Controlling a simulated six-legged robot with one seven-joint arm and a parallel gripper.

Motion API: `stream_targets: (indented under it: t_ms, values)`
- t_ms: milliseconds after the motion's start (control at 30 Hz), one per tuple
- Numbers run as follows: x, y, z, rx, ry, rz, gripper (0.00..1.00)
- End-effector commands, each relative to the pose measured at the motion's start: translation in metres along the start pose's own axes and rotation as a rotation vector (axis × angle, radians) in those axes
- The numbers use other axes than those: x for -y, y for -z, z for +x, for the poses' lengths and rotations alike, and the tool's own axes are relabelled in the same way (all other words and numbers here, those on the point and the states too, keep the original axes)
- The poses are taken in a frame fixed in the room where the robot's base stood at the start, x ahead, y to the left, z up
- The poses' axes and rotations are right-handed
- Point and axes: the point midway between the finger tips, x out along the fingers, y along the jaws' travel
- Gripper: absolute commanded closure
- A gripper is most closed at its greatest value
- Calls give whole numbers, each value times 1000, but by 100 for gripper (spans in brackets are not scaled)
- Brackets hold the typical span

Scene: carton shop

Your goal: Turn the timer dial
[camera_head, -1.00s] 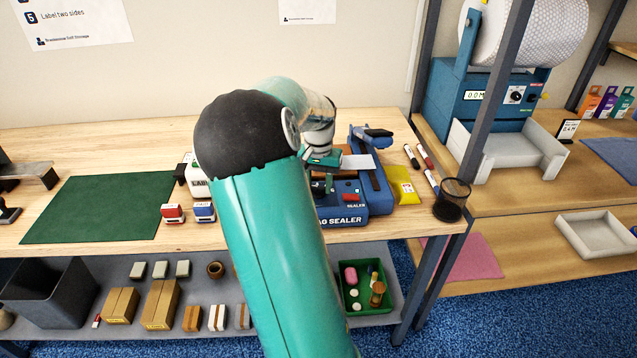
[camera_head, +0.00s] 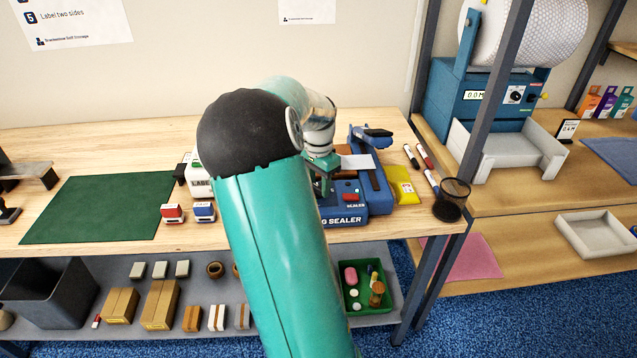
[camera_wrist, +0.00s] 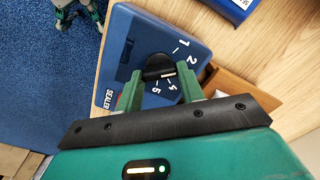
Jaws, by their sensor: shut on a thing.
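The timer dial (camera_wrist: 157,72) is a dark round knob with a pale pointer line, on the blue sealer's panel, ringed by white numbers, in the wrist view. The pointer line lies on the side toward the 4. In the head view my arm hides the dial and most of my gripper (camera_head: 322,180).
A label machine (camera_head: 197,180) and two stamps (camera_head: 173,213) are on the left. The green mat (camera_head: 95,208) is bare.

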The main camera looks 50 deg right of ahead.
Motion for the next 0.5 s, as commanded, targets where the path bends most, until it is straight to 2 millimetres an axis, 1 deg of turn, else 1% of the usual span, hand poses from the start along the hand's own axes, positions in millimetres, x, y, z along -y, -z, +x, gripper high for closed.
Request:
stream_targets:
  t_ms: [200,500]
  values:
    - [0,0,0,1,0,42,85]
    - [0,0,0,1,0,46,85]
